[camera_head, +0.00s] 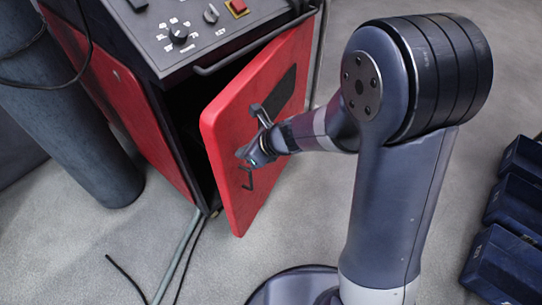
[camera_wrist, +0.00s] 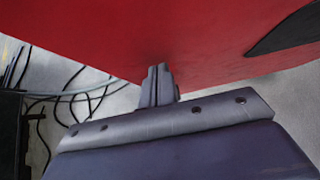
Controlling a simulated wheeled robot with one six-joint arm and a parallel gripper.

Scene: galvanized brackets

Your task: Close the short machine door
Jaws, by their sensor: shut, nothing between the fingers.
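The short machine door (camera_head: 232,130) is a red panel with a dark patch, standing partly open on the front of the machine. A dark gap shows between its left edge and the machine body. In the wrist view the shut fingers (camera_wrist: 158,82) point at the red door (camera_wrist: 150,35), which fills the upper part. I cannot tell whether the fingertips touch it.
The machine's control panel (camera_head: 190,30) has knobs and a red switch above the door, with a dark rail below it. A grey cylinder (camera_head: 75,120) stands at the left. Hoses (camera_head: 178,255) lie on the floor. Dark blue bins (camera_head: 510,225) stand at the right.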

